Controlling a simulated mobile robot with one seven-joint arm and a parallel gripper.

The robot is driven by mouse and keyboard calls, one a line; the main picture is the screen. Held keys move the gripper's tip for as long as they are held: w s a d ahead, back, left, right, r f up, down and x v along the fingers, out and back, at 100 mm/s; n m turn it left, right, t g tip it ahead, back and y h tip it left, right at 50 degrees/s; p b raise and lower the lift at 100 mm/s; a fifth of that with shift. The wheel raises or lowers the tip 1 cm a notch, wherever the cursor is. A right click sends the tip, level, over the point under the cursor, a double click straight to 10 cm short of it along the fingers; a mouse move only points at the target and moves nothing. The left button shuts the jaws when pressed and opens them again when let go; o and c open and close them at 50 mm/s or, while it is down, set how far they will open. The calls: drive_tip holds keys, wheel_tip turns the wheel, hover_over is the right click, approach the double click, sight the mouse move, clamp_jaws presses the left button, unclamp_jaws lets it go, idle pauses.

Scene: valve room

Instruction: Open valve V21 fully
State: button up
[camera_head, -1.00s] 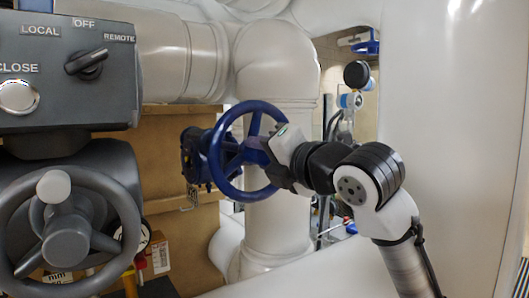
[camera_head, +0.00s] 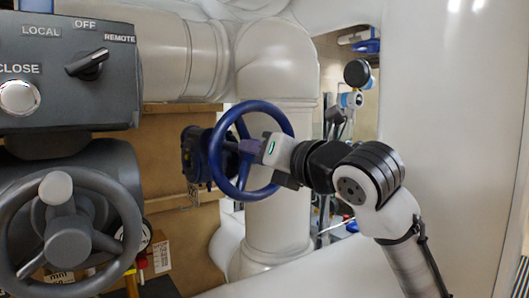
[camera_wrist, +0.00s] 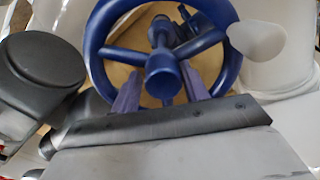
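A blue handwheel (camera_head: 216,160) with spokes and a central hub stands in front of the pale pipe in the head view. No V21 label is readable on it. My gripper (camera_head: 250,146) is at the wheel's middle, with its fingertips at the hub. In the wrist view the blue wheel (camera_wrist: 97,35) is straight ahead. The two purple fingers of my gripper (camera_wrist: 160,82) are spread apart, with the hub (camera_wrist: 162,72) between them and a gap visible on each side. Whether the fingers touch the spokes cannot be told.
A grey actuator box (camera_head: 65,75) with a LOCAL/OFF/REMOTE switch is at the left, with a grey handwheel (camera_head: 130,205) below it. Thick pale pipes (camera_head: 275,60) run behind the blue wheel. A large pale surface (camera_head: 450,120) stands close on the right of my arm.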

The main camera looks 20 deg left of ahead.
drive_tip(key=shift+o, duration=1.3)
drive_tip(key=shift+a+r, duration=0.2)
drive_tip(key=shift+w, duration=0.1)
drive_tip(key=shift+d+f, duration=0.1)
drive_tip(key=v, duration=0.6)
drive_tip(key=shift+f+b, duration=0.25)
drive_tip(key=shift+b, duration=0.05)
drive_tip(key=shift+w, duration=0.1)
